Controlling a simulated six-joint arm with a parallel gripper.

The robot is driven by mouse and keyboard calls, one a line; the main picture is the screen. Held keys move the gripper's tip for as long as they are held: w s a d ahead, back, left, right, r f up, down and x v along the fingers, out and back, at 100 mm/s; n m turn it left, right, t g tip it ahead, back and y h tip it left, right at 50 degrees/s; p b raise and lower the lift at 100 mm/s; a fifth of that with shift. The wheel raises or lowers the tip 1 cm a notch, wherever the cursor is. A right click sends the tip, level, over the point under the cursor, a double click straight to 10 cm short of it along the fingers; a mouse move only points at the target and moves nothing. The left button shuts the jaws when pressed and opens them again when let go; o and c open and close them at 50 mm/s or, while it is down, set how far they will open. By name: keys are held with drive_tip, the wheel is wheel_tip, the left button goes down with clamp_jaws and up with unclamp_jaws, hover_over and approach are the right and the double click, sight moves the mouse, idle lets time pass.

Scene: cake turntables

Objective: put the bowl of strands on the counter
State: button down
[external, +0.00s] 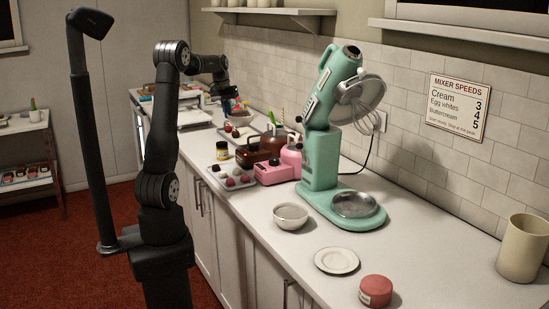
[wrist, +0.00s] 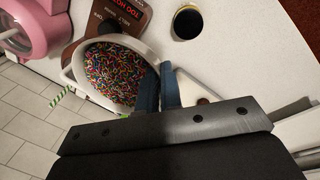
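The bowl of strands shows in the wrist view as a white bowl (wrist: 72,72) full of many-coloured strands. My gripper (wrist: 159,72) has its two blue fingers close together on either side of the bowl's right rim, shut on it. In the external view my gripper (external: 230,93) is over the far part of the counter (external: 290,250), and a small bowl shape (external: 239,119) shows just under it. Its details are too small to read, and I cannot tell whether the bowl touches anything below.
A brown container (wrist: 122,20), a pink item (wrist: 30,25) and a dark jar (wrist: 187,23) lie close to the bowl. A green mixer (external: 320,155), an empty bowl (external: 290,216), a plate (external: 337,260) and a pink tin (external: 376,291) stand nearer, with bare counter between.

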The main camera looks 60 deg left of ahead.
drive_tip(key=s+d+r+m, duration=0.1)
drive_tip(key=s+d+m, duration=0.15)
drive_tip(key=d, duration=1.95)
drive_tip(key=s+d+r+m+g+h, duration=0.1)
drive_tip(key=d+r+m, duration=0.15)
drive_tip(key=d, duration=2.05)
drive_tip(key=s+d+r+m, duration=0.1)
drive_tip(key=d+m, duration=0.2)
drive_tip(key=d, duration=1.9)
drive_tip(key=w+d+f+n, duration=0.1)
drive_tip(key=w+d+f, duration=0.3)
drive_tip(key=d, duration=0.6)
drive_tip(key=w+d+f+n, duration=0.1)
drive_tip(key=w+d+f, duration=0.3)
drive_tip(key=d, duration=0.6)
drive_tip(key=w+a+f, duration=0.1)
drive_tip(key=w+f, duration=0.1)
drive_tip(key=w, duration=0.1)
drive_tip(key=w+a+f, duration=0.1)
drive_tip(key=w+f, duration=0.2)
drive_tip(key=w+a+f, duration=0.2)
drive_tip(key=w+f, duration=0.1)
drive_tip(key=shift+w+f, duration=0.2)
drive_tip(key=shift+w, duration=0.1)
drive_tip(key=shift+f, duration=1.9)
drive_tip(key=shift+f, duration=0.15)
